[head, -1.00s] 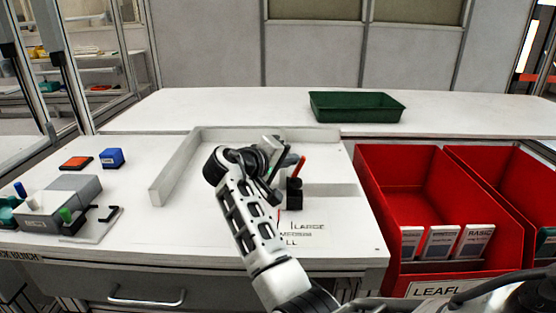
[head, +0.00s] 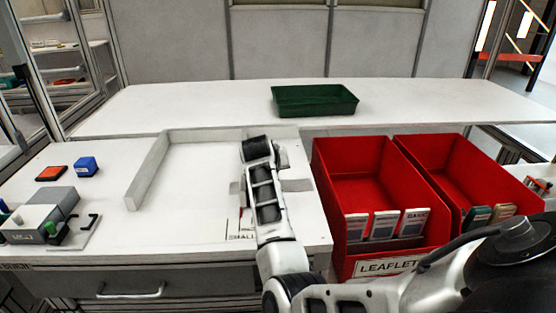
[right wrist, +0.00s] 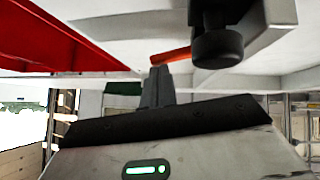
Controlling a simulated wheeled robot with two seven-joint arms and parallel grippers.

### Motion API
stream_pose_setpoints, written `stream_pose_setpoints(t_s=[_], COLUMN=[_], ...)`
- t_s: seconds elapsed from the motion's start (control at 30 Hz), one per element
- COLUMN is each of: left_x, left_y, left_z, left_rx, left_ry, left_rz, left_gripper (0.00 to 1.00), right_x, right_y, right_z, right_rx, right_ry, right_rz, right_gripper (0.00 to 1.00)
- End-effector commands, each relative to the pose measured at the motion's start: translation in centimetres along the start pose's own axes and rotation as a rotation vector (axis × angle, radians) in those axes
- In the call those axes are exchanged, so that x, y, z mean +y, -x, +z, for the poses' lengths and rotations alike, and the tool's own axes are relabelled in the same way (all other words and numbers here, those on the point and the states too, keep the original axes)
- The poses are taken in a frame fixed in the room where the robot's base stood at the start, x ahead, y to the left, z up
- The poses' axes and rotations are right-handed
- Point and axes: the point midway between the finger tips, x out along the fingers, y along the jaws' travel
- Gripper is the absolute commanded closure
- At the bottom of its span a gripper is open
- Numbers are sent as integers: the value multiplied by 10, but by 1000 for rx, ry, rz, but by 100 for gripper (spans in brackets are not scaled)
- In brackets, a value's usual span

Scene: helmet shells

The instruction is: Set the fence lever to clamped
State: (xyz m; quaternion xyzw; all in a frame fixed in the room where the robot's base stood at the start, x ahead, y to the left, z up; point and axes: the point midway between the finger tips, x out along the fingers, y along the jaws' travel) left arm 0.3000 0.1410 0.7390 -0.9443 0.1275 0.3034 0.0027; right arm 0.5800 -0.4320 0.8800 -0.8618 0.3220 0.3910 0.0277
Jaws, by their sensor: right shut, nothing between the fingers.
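The red fence lever (right wrist: 171,56) shows in the right wrist view, beside a black round knob (right wrist: 217,47) under a pale bar. In the head view my right arm hides the lever. The white fence (head: 150,170) stands on the white table, one wall at the left and one along the back. My right gripper (right wrist: 158,72) is shut and empty, its fingertips close to the lever's free end; I cannot tell whether they touch. In the head view its fingers are hidden by my arm. My left gripper is in neither view.
Red leaflet bins (head: 350,165) stand right of the table. A green tray (head: 314,101) sits on the back counter. A grey fixture (head: 40,218), a blue block (head: 86,166) and an orange pad (head: 51,173) are at the left. The tabletop inside the fence is clear.

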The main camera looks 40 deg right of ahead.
Motion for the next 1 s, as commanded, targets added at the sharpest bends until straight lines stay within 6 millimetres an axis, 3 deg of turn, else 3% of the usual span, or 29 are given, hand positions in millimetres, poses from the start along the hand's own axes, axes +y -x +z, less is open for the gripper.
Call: stream_pose_setpoints(t_s=[1.0], left_x=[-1], left_y=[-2], left_z=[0], left_rx=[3], left_ry=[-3], left_rz=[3], left_gripper=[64], right_x=[-16], right_y=[-2], right_z=[2], right_rx=[0], right_ry=[9], right_rz=[8], right_gripper=[100])
